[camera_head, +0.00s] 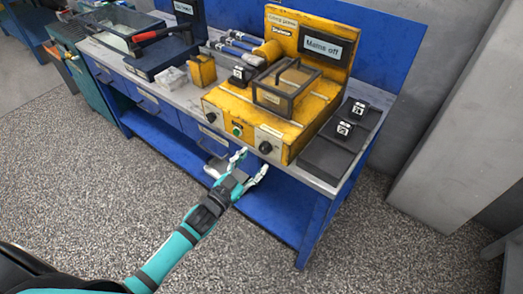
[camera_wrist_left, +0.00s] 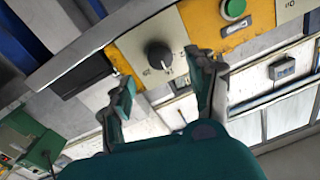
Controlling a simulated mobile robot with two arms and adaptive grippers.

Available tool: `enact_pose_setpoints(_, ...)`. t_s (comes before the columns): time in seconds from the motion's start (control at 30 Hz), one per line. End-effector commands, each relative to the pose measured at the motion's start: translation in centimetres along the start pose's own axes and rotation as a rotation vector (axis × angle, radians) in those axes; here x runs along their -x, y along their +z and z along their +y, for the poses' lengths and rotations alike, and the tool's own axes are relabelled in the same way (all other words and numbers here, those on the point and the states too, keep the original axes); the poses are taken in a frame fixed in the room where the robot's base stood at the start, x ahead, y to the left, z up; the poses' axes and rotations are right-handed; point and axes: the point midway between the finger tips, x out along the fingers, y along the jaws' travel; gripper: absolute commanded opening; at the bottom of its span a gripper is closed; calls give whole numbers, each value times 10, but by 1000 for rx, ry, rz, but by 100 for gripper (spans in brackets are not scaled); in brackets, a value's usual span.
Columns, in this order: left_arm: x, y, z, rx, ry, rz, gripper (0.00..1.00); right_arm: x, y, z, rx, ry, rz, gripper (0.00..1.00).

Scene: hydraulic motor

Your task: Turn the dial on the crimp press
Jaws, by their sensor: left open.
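The yellow crimp press (camera_head: 286,117) stands on the bench in the head view. Its front panel has a black dial (camera_head: 265,147) on a pale plate at the right, a green button (camera_head: 237,130) in the middle and another black knob (camera_head: 211,117) at the left. My left gripper (camera_head: 251,162) is open and empty, just in front of and slightly below the right dial. In the left wrist view, that dial (camera_wrist_left: 158,54) shows between the open fingertips (camera_wrist_left: 154,68), and the green button (camera_wrist_left: 233,9) is at upper right. No contact with the dial is visible. My right gripper is not in view.
Black pads with small labels (camera_head: 330,156) lie on the bench right of the press. A yellow block (camera_head: 202,71) and blue-handled tools (camera_head: 239,43) lie to its left. The bench's blue lower shelf (camera_head: 283,212) is below my gripper. The floor in front is clear.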

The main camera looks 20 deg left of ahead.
Motion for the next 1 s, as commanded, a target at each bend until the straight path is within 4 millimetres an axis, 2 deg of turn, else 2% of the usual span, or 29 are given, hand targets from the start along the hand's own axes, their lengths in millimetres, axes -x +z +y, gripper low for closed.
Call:
enact_pose_setpoints(0.1, -24, -2, 0, 0, 0, 2, 58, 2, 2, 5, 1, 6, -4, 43)
enact_pose_setpoints(0.3, -47, 0, 0, 0, -1, 0, 58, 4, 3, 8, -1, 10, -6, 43)
enact_pose_setpoints(0.7, -53, 1, 0, 0, 0, -1, 57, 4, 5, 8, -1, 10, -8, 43)
enact_pose_setpoints(1.0, -53, 1, 0, 0, 0, -1, 17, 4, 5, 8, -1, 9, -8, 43)
